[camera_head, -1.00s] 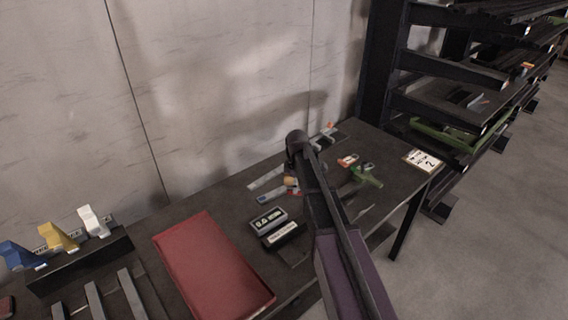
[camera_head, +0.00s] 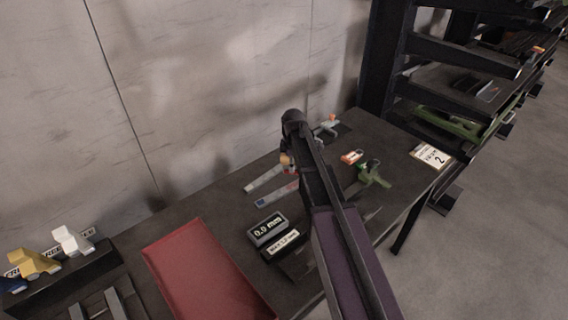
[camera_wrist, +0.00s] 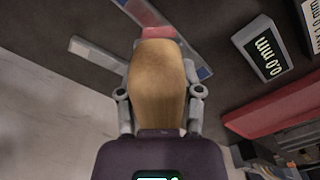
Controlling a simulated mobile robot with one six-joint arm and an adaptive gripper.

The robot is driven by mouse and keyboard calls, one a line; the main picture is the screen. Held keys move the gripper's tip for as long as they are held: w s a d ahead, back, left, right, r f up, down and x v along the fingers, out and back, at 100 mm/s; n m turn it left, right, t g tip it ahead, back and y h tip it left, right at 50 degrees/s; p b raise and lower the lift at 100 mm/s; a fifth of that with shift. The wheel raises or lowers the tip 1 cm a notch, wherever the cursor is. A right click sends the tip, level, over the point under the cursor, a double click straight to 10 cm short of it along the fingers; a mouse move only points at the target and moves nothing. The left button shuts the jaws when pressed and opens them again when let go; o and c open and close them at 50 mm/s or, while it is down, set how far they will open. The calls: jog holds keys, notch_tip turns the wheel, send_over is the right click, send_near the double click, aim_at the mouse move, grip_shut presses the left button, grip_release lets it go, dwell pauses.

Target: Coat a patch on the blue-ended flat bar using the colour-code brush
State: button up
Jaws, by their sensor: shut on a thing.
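My gripper (camera_wrist: 158,78) is shut on the brush (camera_wrist: 158,65), whose thick tan body fills the space between the fingers in the wrist view. Its red end (camera_wrist: 157,33) points away from my wrist, over or close to the blue-ended flat bar (camera_wrist: 181,46); I cannot tell whether they touch. In the head view the brush's tan part (camera_head: 285,160) shows beside my dark arm. The blue-ended bar (camera_head: 275,195) lies on the table, its blue end to the left and its right part hidden by my arm. A plain grey bar (camera_head: 264,180) lies behind it.
A gauge reading 0.0 mm (camera_head: 268,230) and a labelled block (camera_head: 283,245) stand in front of the bars. A red tray (camera_head: 200,270) is at left. A green tool (camera_head: 374,174), an orange-and-white item (camera_head: 352,156) and a card marked 2 (camera_head: 430,156) lie right.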

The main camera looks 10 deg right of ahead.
jog(key=shift+a, duration=0.15)
dwell(0.3)
jog(key=shift+a, duration=0.15)
jog(key=shift+s+a, duration=0.1)
jog(key=shift+a, duration=0.75)
jog(key=shift+a+f+b, duration=0.1)
jog(key=shift+f+b, duration=0.35)
